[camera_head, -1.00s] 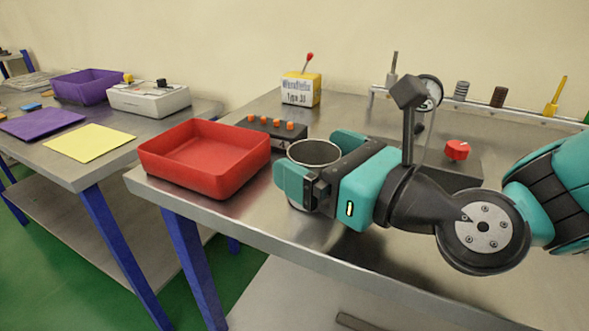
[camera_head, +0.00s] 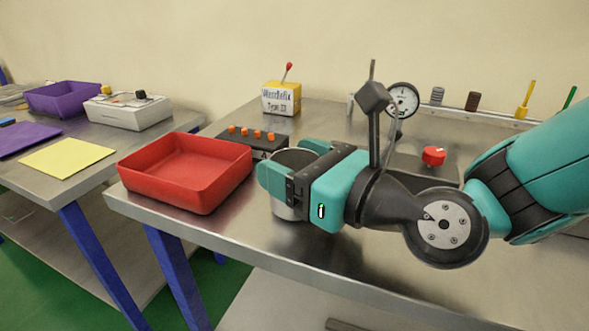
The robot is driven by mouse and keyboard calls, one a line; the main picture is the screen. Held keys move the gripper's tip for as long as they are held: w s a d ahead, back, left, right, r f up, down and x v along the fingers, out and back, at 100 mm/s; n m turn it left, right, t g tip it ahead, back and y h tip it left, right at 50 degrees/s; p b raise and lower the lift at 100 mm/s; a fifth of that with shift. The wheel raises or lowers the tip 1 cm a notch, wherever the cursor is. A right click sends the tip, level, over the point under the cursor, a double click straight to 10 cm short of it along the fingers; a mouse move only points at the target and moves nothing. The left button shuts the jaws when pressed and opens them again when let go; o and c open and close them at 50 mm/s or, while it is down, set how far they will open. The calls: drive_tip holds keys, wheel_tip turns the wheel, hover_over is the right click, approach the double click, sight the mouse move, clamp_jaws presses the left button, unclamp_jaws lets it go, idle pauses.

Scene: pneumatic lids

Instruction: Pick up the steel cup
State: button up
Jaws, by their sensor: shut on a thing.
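The steel cup (camera_head: 288,211) is a shiny open cylinder, upright at the near part of the steel table, just right of the red tray. My gripper (camera_head: 289,171) is around its upper part, with one teal finger on the near left side and the other on the far side. It is shut on the cup. The near finger and the gripper body hide much of the cup's wall; its rim and lower part show. I cannot tell whether the cup's base touches the table.
The red tray (camera_head: 134,177) stands close left of the cup. A black box with orange knobs (camera_head: 257,135) is behind. A yellow block with a red-tipped lever (camera_head: 281,97) and a red knob (camera_head: 434,155) stand farther back. The table's front edge is near.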

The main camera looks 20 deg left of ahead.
wheel_tip(320, 180, up, 20)
drive_tip(key=p, duration=0.9)
drive_tip(key=shift+f+p, duration=0.2)
drive_tip(key=shift+p, duration=0.1)
drive_tip(key=shift+d, duration=0.1)
